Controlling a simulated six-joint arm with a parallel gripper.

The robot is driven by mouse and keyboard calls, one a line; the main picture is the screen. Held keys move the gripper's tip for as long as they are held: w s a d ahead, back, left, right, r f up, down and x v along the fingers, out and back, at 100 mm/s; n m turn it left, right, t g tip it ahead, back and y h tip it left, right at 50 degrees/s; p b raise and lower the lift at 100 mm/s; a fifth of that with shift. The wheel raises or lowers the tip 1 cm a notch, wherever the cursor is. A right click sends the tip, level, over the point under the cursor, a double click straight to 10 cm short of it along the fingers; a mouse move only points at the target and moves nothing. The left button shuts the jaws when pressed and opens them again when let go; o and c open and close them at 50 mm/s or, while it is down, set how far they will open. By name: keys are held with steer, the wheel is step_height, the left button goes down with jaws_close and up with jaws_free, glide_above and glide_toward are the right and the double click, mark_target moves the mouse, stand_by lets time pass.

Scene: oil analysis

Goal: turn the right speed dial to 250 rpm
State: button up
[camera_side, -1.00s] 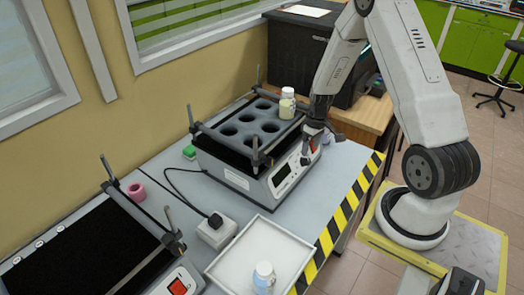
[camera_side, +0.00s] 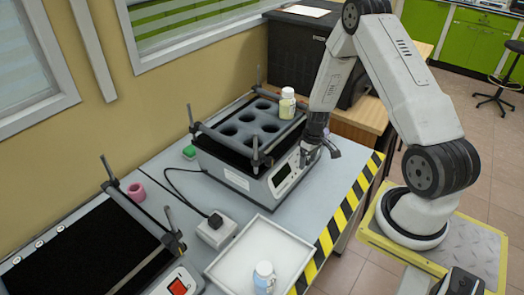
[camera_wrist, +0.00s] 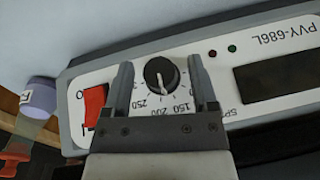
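The right speed dial (camera_wrist: 161,74) is a black round knob with a white pointer on the front panel of the far shaker (camera_side: 236,180). In the wrist view its pointer faces down toward the printed numbers, where 150, 200 and 250 show. The exact reading is hard to tell. My gripper (camera_wrist: 160,64) is open, one finger on each side of the dial, with a visible gap on both sides. In the side view my gripper (camera_side: 319,150) is at the shaker's front panel and hides the dial there.
A red rocker switch (camera_wrist: 95,106) sits left of the dial, a dark display (camera_wrist: 275,79) to its right. A capped bottle (camera_side: 287,103) stands on the far shaker. A second shaker (camera_side: 178,286) and a white tray (camera_side: 225,268) with a bottle (camera_side: 264,277) are nearer.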

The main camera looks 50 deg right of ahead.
jaws_close()
steer(key=shift+d+m+y, duration=0.1)
steer(key=shift+m+y, duration=0.3)
steer(key=shift+y, duration=0.1)
steer(key=shift+d+m+y, duration=0.1)
steer(key=shift+m+y, duration=0.3)
steer(key=shift+y, duration=0.3)
steer(key=shift+s+f+m+t+y, duration=0.1)
steer(key=shift+m+t+y, duration=0.5)
steer(key=shift+y, duration=0.8)
